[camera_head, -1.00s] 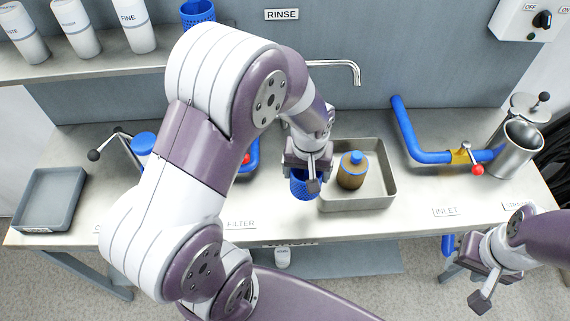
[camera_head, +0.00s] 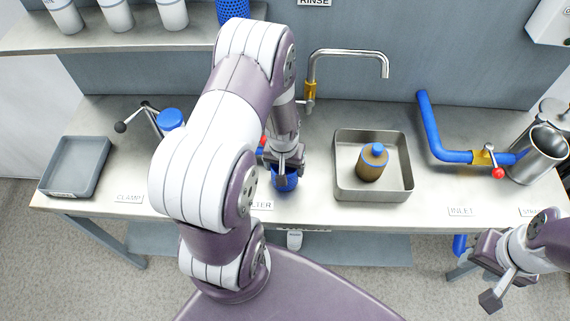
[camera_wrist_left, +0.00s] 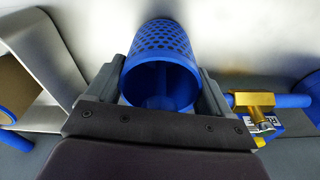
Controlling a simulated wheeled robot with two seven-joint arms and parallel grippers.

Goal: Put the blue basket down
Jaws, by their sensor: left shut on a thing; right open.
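The blue basket (camera_head: 285,181) is a perforated blue cylinder over the bench near the FILTER label, left of the metal tray. My left gripper (camera_head: 284,160) is shut on it from above in the head view. The left wrist view shows the basket (camera_wrist_left: 161,62) between the two fingers (camera_wrist_left: 163,85), with its round opening towards the camera. I cannot tell whether its far end touches the bench. My right gripper (camera_head: 492,277) is open and empty at the lower right, in front of the bench.
A tap (camera_head: 347,54) stands behind. Blue inlet piping (camera_head: 432,133) and a steel cylinder (camera_head: 540,153) are at right. A grey tray (camera_head: 50,176) is at left. Another blue basket (camera_head: 233,9) is on the shelf.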

